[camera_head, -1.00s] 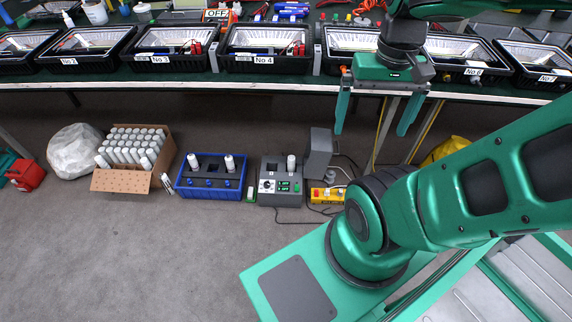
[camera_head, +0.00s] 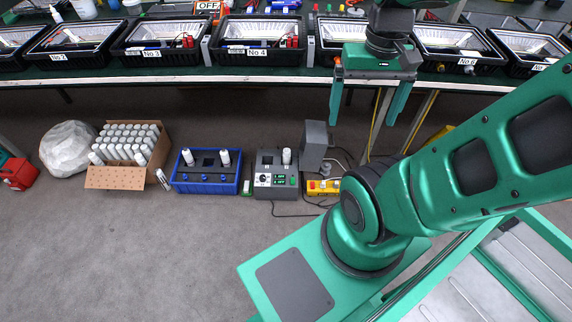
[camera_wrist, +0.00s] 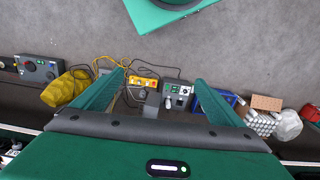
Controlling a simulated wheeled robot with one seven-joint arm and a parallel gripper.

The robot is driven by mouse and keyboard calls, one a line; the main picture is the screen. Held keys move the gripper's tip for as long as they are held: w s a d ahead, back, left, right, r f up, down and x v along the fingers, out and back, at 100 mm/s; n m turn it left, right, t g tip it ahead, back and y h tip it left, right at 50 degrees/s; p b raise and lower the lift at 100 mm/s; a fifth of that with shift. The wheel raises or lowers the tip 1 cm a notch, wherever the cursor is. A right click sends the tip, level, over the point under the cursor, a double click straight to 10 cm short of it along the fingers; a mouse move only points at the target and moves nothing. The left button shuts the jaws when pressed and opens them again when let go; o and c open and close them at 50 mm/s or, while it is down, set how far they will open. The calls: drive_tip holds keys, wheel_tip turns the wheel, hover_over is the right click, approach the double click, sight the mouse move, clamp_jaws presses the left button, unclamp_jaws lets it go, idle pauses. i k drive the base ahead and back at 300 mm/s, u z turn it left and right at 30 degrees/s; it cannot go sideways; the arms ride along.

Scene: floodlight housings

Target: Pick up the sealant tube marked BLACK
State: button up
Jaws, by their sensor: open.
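My gripper (camera_head: 363,118) is open and empty. It hangs fingers down in front of the bench edge, and its two green fingers also show in the wrist view (camera_wrist: 162,78). No marking BLACK can be read in either view, so I cannot tell which thing is the sealant tube. Blue tube-like things lie in the floodlight housing labelled No 4 (camera_head: 231,29) and at the back of the bench (camera_head: 284,3). White cylinders (camera_head: 130,139) stand in an open cardboard box on the floor. All of these are well apart from my gripper.
A row of black floodlight housings lines the green bench (camera_head: 160,79). On the floor stand a blue crate (camera_head: 207,188), a grey control box (camera_head: 278,187), a yellow power strip (camera_head: 323,187) with cables and a pale sack (camera_head: 69,149). The near grey floor is clear.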

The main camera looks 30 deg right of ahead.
sight(287, 151)
drive_tip(key=z, duration=2.65)
drive_tip(key=k, duration=1.5)
drive_tip(key=u, duration=0.95)
drive_tip(key=i, duration=1)
drive_tip(key=u, duration=0.05)
